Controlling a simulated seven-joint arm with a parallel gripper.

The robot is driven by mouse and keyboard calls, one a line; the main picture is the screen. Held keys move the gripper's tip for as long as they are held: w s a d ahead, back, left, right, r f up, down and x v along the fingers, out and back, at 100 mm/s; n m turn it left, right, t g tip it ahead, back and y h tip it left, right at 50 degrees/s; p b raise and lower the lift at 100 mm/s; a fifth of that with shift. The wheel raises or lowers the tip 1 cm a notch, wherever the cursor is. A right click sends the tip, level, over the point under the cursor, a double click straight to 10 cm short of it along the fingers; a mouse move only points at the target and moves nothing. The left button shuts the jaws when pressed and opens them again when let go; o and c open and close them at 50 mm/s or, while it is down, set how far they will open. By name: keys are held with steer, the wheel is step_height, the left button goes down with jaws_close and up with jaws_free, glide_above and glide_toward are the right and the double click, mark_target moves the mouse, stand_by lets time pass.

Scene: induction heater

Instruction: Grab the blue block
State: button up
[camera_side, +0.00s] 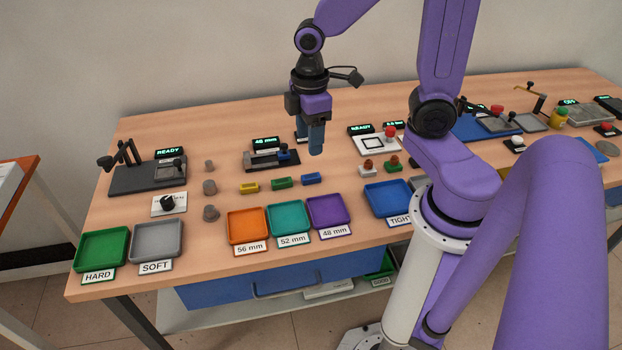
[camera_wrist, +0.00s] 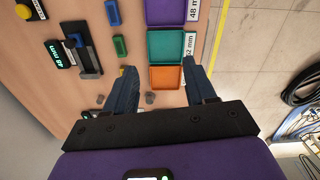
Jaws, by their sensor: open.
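The blue block (camera_side: 311,178) lies on the table at the right end of a row with a green block (camera_side: 281,183) and a yellow block (camera_side: 249,188). In the wrist view the blue block (camera_wrist: 113,12) is near the top edge, left of the purple tray. My gripper (camera_side: 309,146) is open and empty, pointing down above the table, and in the side view it appears just above the blue block. In the wrist view the open fingers (camera_wrist: 160,66) are well below the blue block and not around it.
Purple (camera_side: 326,211), teal (camera_side: 288,217) and orange (camera_side: 248,226) trays stand in front of the blocks. A gauge (camera_side: 262,163) with a blue part and a 48 mm display stands behind them. Small grey cylinders (camera_side: 209,187) stand to the left.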

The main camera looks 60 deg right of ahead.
steer(key=w+d+f+m, duration=0.1)
steer(key=w+d+f, duration=0.2)
steer(key=w+d, duration=0.45)
glide_above(311, 176)
steer(key=f, duration=1.2)
steer(key=shift+w+f, duration=0.2)
steer(key=shift+f, duration=0.05)
steer(key=shift+s+f, duration=0.2)
steer(key=shift+f, duration=2.4)
jaws_close()
